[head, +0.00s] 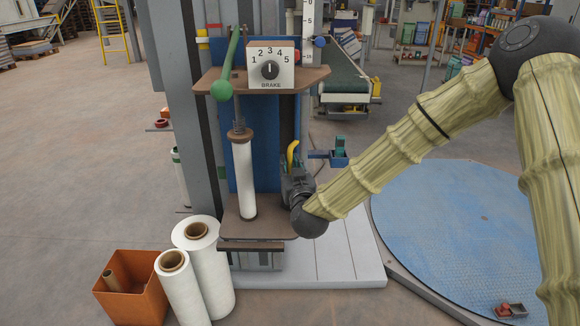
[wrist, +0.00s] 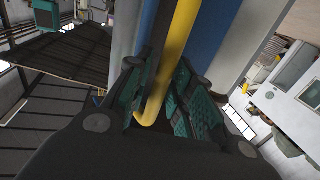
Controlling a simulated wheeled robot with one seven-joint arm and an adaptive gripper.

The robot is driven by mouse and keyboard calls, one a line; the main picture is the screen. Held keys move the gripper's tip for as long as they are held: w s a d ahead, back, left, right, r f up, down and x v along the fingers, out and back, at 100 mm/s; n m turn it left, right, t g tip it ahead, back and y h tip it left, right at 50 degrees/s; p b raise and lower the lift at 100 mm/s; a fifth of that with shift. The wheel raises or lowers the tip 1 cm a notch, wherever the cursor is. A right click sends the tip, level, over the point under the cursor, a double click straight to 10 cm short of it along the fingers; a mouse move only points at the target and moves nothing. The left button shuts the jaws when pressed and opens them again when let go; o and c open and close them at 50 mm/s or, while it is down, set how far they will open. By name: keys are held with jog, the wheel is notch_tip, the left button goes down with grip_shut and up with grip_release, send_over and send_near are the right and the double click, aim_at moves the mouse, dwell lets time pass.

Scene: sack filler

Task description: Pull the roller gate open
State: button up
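The yellow handle (head: 292,153) is a bent bar on the machine, beside the blue panel, right of the white film roll (head: 244,178). In the head view my gripper (head: 294,176) is at the handle, partly hiding it. In the wrist view the yellow bar (wrist: 181,55) runs down between the teal-padded fingers of my gripper (wrist: 166,82). The fingers stand apart around the bar, with a visible gap at the right pad; firm contact does not show. I cannot make out the gate's rollers or how far the gate stands open.
A brake dial box (head: 270,68) and a green lever (head: 227,68) are above the film roll. A blue bracket with a teal box (head: 339,152) sticks out right of the handle. Spare rolls (head: 205,265) and an orange bin (head: 136,300) stand at lower left. A blue turntable (head: 460,225) lies right.

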grip_shut()
